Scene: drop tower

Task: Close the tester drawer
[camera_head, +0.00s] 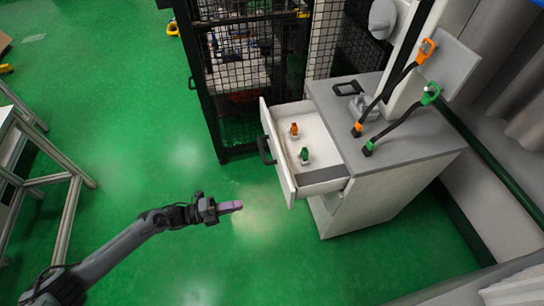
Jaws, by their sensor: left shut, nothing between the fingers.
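The tester drawer (273,148) is pulled open from the white cabinet (370,184). Its front panel faces left and carries a dark handle (265,150). An orange connector (294,130) and a green connector (304,155) stand inside it. My left gripper (238,205) is shut and empty. It hangs over the green floor to the lower left of the drawer front, apart from it in the picture. My right gripper is not in view.
A black mesh cage (238,75) stands behind the drawer. A table frame (65,215) is at the left. The floor between is clear.

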